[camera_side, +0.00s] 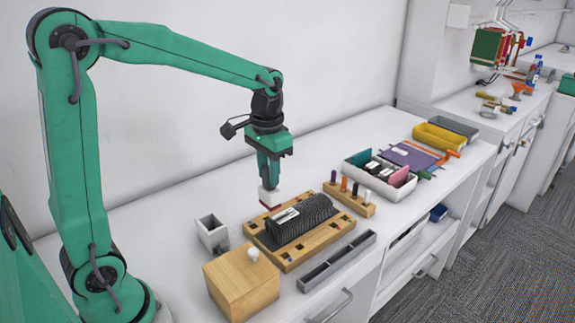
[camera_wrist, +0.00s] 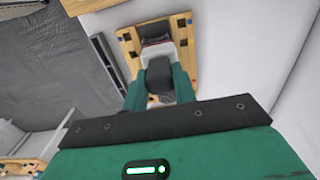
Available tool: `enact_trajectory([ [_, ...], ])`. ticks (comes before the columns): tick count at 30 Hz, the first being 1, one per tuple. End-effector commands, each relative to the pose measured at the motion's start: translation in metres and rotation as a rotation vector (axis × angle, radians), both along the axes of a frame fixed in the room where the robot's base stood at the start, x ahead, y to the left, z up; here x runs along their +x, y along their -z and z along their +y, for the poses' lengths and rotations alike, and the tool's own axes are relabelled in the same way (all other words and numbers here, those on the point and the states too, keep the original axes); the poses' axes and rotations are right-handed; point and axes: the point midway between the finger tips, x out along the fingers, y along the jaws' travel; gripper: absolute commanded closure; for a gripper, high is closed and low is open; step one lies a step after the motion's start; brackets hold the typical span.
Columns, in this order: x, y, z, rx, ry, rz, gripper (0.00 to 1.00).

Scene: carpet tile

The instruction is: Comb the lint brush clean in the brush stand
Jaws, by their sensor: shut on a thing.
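My gripper (camera_side: 269,178) points down and is shut on the lint brush (camera_side: 269,197), a pale block with a red lower edge.
A wooden box (camera_side: 240,285) with a white knob stands in front left, with a small grey bin (camera_side: 212,232) behind it. A grey tray (camera_side: 337,262) lies along the front edge. A wooden peg rack (camera_side: 349,199) and a white sorting tray (camera_side: 349,175) stand right.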

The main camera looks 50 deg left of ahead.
Motion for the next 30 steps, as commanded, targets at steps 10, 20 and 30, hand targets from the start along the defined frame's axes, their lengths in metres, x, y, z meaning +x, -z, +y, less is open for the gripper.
enact_trajectory([
  [10, -0.064, -0.004, 0.063, 0.001, -0.008, -0.003, 0.99],
  [20, -0.111, -0.001, 0.091, 0.0, -0.002, -0.001, 0.99],
  [30, -0.118, 0.0, 0.094, 0.0, 0.001, -0.001, 0.99],
])
